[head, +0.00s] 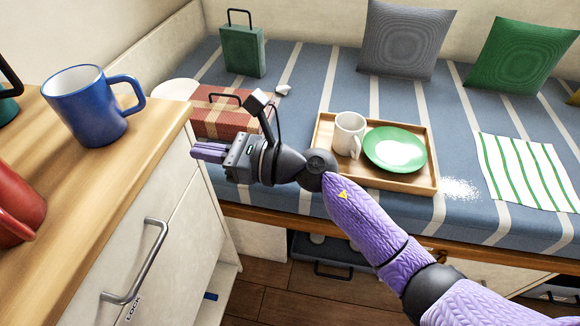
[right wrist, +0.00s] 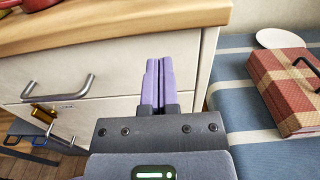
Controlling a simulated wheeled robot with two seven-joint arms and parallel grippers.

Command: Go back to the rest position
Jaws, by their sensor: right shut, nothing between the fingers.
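My right gripper (head: 208,152) reaches across the head view from the lower right, its purple fingers pointing left toward the white cabinet front. In the right wrist view its fingers (right wrist: 158,84) are together with nothing between them, in front of the cabinet drawer (right wrist: 110,70). The right arm (head: 365,215) passes in front of the striped bench. My left gripper is in neither view.
A wooden counter (head: 130,150) with a blue mug (head: 90,105) stands at left. On the striped bench (head: 310,85) are a red plaid box (head: 222,120), a green bag (head: 243,50), cushions and a wooden tray (head: 390,180) with a mug (head: 349,133) and green plate (head: 395,150).

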